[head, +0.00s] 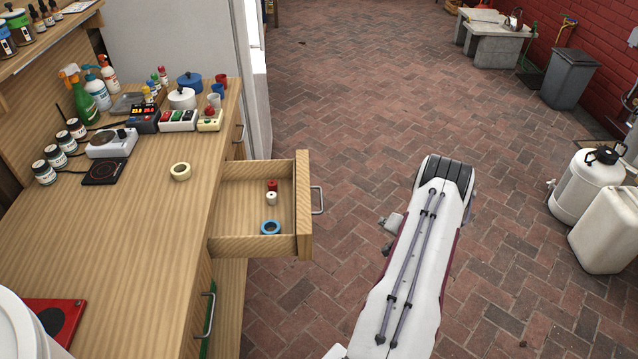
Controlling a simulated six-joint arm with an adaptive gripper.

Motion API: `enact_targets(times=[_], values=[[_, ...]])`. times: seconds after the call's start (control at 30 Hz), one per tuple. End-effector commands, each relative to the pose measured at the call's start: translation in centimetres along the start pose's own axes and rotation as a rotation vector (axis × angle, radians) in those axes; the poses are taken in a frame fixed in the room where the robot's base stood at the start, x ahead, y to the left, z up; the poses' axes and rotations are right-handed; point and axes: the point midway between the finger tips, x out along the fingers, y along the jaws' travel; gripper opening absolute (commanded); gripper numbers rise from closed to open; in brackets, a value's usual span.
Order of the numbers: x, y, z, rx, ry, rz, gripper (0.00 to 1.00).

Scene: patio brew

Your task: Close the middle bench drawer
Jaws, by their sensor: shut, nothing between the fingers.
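The middle bench drawer (303,225) stands pulled well out from the right side of the wooden bench (150,225). Its metal handle (319,200) is on the outer face, toward the right. Inside lie a blue ring (271,227), like a tape roll, a small white spool (271,198) and a small red piece (272,186). My white arm link lies to the right of the drawer, over the brick floor, clear of the handle. My gripper's fingers do not show; the arm link may hide them.
Brick floor (350,110) is free right of the drawer. On the bench are a tape roll (181,171), bottles, jars and small devices. White canisters (606,230) stand at far right.

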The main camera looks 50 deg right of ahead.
Motion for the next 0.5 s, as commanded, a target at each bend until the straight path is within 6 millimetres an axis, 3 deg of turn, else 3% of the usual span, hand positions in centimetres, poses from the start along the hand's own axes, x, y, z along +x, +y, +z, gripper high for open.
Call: enact_targets(times=[0.27,0.5], values=[[1.1,-3.0,1.1,0.158,0.012,-0.269,0.00],[-0.5,-8.9,-0.1,0.270,-0.032,-0.533,0.00]])
